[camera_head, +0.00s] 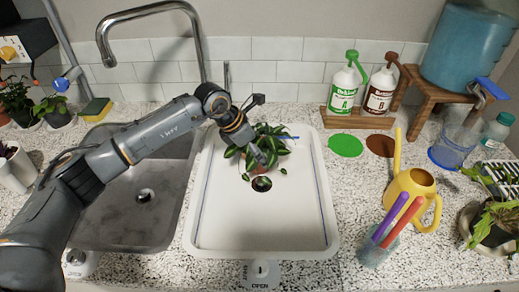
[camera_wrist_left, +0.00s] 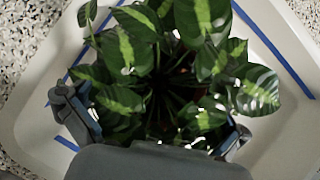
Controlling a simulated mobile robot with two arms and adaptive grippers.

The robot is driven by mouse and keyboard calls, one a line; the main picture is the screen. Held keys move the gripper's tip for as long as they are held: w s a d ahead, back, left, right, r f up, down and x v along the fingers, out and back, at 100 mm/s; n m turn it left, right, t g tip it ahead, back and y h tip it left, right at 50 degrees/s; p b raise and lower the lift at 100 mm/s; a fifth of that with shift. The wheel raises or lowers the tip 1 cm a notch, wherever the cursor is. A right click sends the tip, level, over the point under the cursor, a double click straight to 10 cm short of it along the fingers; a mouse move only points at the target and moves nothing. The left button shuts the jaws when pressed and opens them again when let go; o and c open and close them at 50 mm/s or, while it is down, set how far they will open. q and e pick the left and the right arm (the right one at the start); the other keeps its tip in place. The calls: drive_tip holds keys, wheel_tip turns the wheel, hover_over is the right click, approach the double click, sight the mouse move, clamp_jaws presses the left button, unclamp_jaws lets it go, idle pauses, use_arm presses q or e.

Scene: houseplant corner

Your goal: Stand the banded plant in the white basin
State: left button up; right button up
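The banded plant (camera_head: 268,146), with dark green leaves striped light green, is within the outline of the white basin (camera_head: 215,225). Its pot is mostly hidden; a little reddish colour shows below the leaves by the drain hole. I cannot tell whether the pot rests on the basin floor. My left gripper (camera_head: 257,153) is at the plant from above. In the left wrist view the leaves (camera_wrist_left: 130,50) fill the space between its two widely spaced fingers (camera_wrist_left: 154,125). The leaves hide whether the fingers touch the pot. My right gripper is not in view.
A steel sink (camera_head: 120,215) with a faucet (camera_head: 150,12) lies left of the basin. A yellow watering can (camera_head: 412,190) and a cup with purple and red sticks (camera_head: 378,245) stand to the right. Two pump bottles (camera_head: 345,88) stand behind. Other plants stand at both sides.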

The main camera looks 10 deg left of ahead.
use_arm(q)
drive_tip(key=shift+r, duration=0.25)
drive_tip(key=shift+a+r, duration=0.2)
drive_tip(key=shift+r, duration=0.05)
drive_tip(key=b+v, duration=0.1)
drive_tip(key=v, duration=1)
drive_tip(key=shift+s+r, duration=0.1)
